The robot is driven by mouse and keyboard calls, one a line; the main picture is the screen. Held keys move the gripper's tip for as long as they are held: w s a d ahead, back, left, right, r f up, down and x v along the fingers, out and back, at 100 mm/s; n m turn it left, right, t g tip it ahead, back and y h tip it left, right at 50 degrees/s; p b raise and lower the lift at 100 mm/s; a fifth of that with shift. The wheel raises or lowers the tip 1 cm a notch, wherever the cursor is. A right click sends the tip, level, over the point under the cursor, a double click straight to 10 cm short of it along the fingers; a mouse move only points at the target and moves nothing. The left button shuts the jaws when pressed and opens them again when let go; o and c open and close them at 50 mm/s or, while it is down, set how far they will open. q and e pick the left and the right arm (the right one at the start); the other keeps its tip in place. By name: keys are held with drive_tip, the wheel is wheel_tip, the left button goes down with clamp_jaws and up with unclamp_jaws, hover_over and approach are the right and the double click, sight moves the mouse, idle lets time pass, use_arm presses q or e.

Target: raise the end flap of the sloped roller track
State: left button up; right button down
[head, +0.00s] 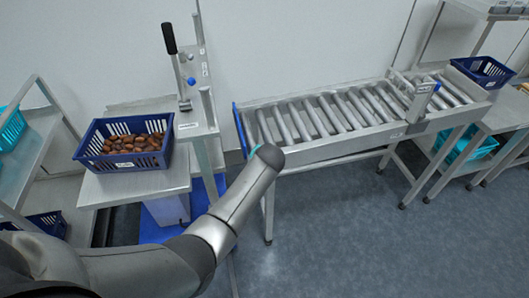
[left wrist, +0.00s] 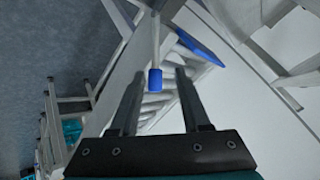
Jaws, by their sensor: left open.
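The sloped roller track (head: 330,115) runs from left to right in the head view, and its rollers also show between and behind the fingers in the left wrist view (left wrist: 152,103). A blue end flap (head: 239,130) stands at its left end; a long blue piece that looks like it shows in the left wrist view (left wrist: 200,47). My left gripper (left wrist: 159,73) is open. A grey rod with a blue tip (left wrist: 155,80) appears between its fingers; I cannot tell whether they touch it. In the head view my left wrist hides the fingers. My right gripper is out of view.
A blue crate of dates (head: 122,145) sits on a steel table at left. A stand with a black-handled lever (head: 170,38) rises beside it. The floor in front (head: 370,235) is clear.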

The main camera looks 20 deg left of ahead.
use_arm(q)
drive_tip(key=p+v, duration=0.2)
drive_tip(key=v, duration=0.4)
drive_tip(key=shift+r, duration=0.15)
drive_tip(key=shift+s+d, duration=0.1)
